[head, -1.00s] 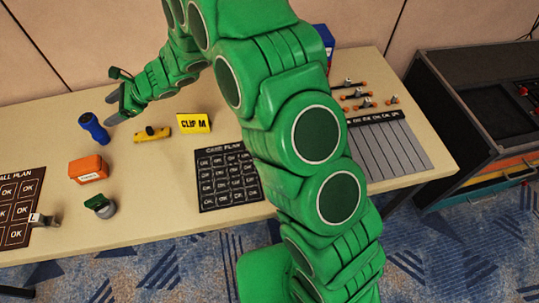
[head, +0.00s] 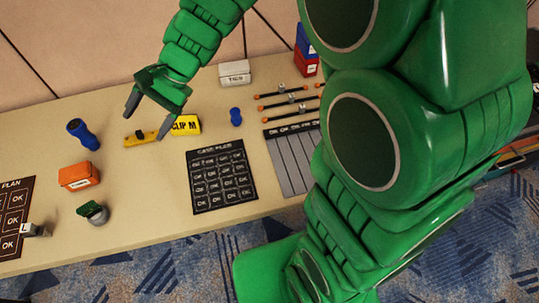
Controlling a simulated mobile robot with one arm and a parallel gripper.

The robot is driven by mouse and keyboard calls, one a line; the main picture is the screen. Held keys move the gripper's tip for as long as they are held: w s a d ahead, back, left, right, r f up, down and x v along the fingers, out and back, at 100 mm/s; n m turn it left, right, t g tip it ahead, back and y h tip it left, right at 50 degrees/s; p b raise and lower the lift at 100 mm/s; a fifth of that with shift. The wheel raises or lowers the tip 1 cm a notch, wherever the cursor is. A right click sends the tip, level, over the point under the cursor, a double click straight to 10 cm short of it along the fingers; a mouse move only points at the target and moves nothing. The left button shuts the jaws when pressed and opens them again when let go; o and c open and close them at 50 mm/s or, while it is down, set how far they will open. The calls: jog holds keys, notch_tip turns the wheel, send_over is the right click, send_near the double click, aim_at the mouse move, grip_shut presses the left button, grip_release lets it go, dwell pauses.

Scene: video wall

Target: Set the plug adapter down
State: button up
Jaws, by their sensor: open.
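My gripper (head: 150,117) is open, its fingers pointing down over the back left of the table (head: 120,235). I see nothing held between the fingers. They are near a yellow tool (head: 141,138) and a yellow "CLIP M" block (head: 187,125); the height above the table is hard to judge. No object is clearly a plug adapter. A small dark green and grey object (head: 93,212) lies at the front left, and a small blue object (head: 236,117) stands right of the yellow block; I cannot tell whether either is the adapter.
A blue torch-like object (head: 84,134), an orange box (head: 79,175) and a panel of OK squares (head: 14,217) are at the left. A black grid card (head: 222,181) lies mid-table. A white box (head: 235,73) and orange-ended rods (head: 287,91) are behind. My arm hides the right side.

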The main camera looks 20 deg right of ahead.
jog(key=s+d+r+n+h, duration=0.1)
jog(key=s+d+n+h, duration=0.2)
jog(key=s+d, duration=0.7)
jog(key=s+d+r+n+h, duration=0.1)
jog(key=s+d+n+h, duration=0.2)
jog(key=s+d, duration=0.7)
jog(key=d+h, duration=0.2)
jog(key=d, duration=0.6)
jog(key=shift+s+d+t+h, duration=0.3)
